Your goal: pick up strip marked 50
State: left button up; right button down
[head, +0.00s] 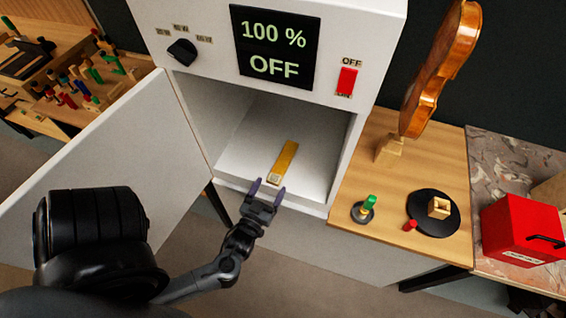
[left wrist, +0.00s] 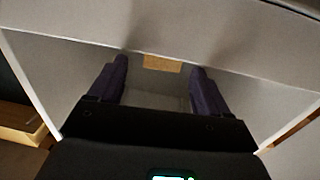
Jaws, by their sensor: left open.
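A yellow-gold strip (head: 284,160) lies flat on the floor of the open white cabinet (head: 232,135), with a pale marked label at its near end. The label is too small to read. My left gripper (head: 268,187) is open and empty at the cabinet's front edge, just short of the strip's near end. In the left wrist view, the two dark fingers (left wrist: 160,80) stand apart, and an end of the strip (left wrist: 161,64) shows between and beyond their tips. My right gripper is not in view.
The cabinet's door (head: 110,160) stands open at left. At right, a wooden bench (head: 405,225) holds a violin (head: 440,70), a black disc and small parts. A red box (head: 522,230) stands beyond.

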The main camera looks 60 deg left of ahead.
aim_at(274, 180)
pick_arm(q)
jog(key=x, duration=0.4)
jog(key=shift+a, duration=0.1)
jog(key=c, duration=1.1)
jog(key=shift+r, duration=0.2)
